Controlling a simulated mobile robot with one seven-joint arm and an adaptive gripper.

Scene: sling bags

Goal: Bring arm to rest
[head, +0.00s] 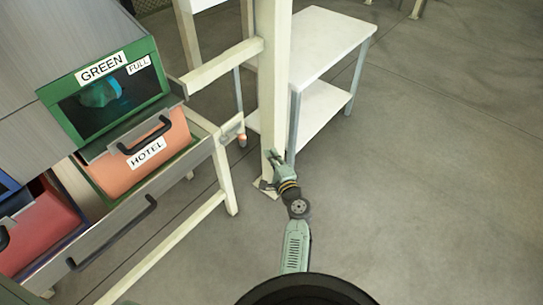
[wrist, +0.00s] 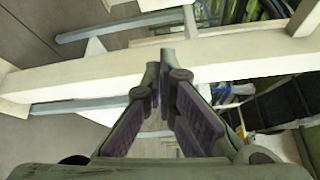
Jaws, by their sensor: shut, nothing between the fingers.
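My gripper (head: 271,154) shows in the head view at the end of my arm, which reaches up from the bottom centre. It is beside the foot of a cream post (head: 274,85); I cannot tell whether they touch. In the wrist view, the fingers of my gripper (wrist: 166,60) come together at the tips, with nothing between them. A pale beam (wrist: 85,80) crosses behind the fingertips.
A white two-level table (head: 325,38) stands behind the post. At left are a green-framed bin labelled GREEN FULL (head: 150,75), an orange bag labelled HOTEL (head: 140,165) and a red bag (head: 40,230). The floor at right (head: 440,180) is clear.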

